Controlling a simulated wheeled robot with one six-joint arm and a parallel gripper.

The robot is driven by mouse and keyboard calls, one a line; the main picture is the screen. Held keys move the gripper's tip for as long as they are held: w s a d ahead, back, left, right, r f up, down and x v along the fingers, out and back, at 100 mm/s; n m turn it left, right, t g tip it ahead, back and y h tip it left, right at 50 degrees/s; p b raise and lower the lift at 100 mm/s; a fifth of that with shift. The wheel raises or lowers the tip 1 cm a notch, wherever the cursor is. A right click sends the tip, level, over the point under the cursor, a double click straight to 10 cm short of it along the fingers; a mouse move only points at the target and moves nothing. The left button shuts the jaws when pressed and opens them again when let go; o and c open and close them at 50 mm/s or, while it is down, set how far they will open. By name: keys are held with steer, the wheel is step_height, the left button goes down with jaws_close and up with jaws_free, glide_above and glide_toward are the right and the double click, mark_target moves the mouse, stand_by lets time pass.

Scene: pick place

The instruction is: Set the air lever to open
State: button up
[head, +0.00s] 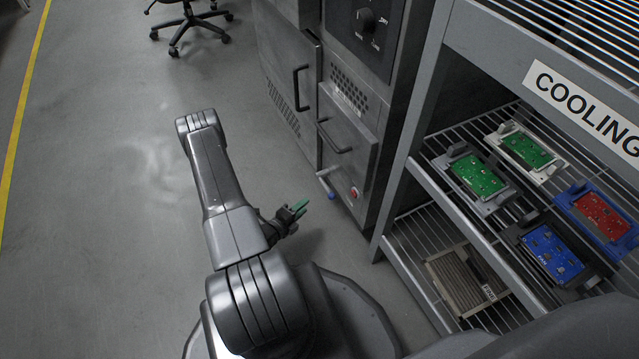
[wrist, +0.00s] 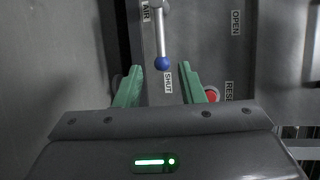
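The air lever is a metal rod with a blue ball knob (wrist: 163,64). In the wrist view it points down at the SHUT label (wrist: 168,83). The OPEN label (wrist: 236,22) is up and to the right of it, and the AIR label (wrist: 146,12) is at the upper left. In the head view the lever (head: 327,172) shows low on the grey cabinet. My gripper (wrist: 160,85) is open, its green fingers apart on either side below the knob, with nothing between them that I can see it grip. It also shows in the head view (head: 301,208), just short of the cabinet.
A red button (wrist: 211,94) by the RESET label is close to the right finger; it also shows on the cabinet (head: 354,192). A drawer handle (head: 333,137) juts out above. The COOLING rack (head: 408,173) holds several circuit boards at right.

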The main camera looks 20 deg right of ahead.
mark_target(327, 187)
steer(key=b+x, duration=0.4)
steer(key=x, duration=0.9)
steer(key=shift+w+d, duration=0.15)
steer(key=shift+d, duration=0.25)
jaws_close()
